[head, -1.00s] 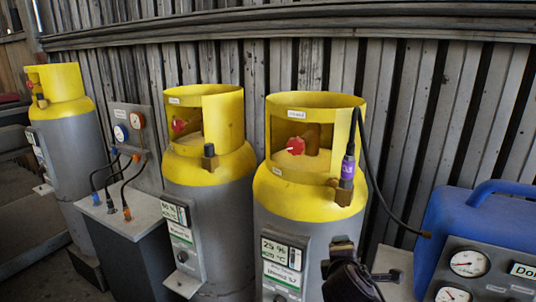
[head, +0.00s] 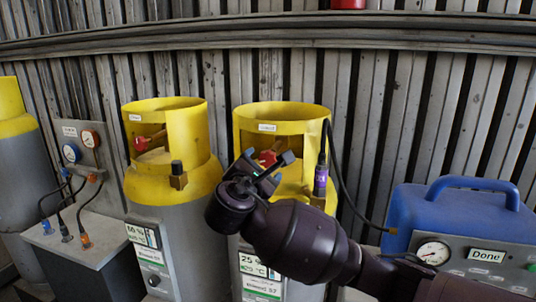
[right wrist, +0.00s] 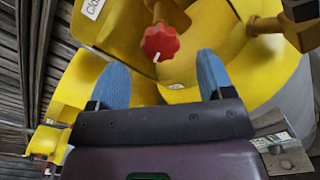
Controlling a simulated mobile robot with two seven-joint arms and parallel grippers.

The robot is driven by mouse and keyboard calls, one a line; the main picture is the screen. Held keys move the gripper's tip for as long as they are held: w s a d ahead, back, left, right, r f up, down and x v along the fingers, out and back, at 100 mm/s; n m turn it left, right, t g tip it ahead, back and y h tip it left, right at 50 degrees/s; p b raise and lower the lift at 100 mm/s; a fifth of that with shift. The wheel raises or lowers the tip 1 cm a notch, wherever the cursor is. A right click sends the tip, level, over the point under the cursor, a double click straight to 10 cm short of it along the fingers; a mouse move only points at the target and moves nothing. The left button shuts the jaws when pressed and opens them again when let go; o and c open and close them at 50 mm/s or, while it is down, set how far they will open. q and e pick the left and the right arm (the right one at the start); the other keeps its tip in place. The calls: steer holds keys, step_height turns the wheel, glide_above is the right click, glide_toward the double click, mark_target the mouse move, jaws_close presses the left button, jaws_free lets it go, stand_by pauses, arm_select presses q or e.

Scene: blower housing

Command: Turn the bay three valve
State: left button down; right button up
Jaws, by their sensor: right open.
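The red valve knob (head: 267,157) of the right-hand yellow-topped cylinder (head: 282,112) sits inside the opening of its collar, partly hidden behind my right gripper (head: 269,160). In the right wrist view the knob (right wrist: 160,42) has a white mark on its face. It lies just beyond and between the two blue fingertips of my right gripper (right wrist: 161,78). The gripper is open, with a gap between fingers and knob. I cannot tell which bay number this cylinder has. My left gripper is not in view.
A second cylinder (head: 165,108) with a red knob (head: 140,143) stands to the left, and a third (head: 12,120) at the left edge. A black hose (head: 338,175) with a purple connector (head: 320,180) hangs beside the right cylinder. A blue machine (head: 455,212) stands at right.

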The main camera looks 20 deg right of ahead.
mark_target(267, 160)
steer(key=p+x, duration=0.1)
steer(key=x, duration=0.7)
steer(key=c, duration=0.9)
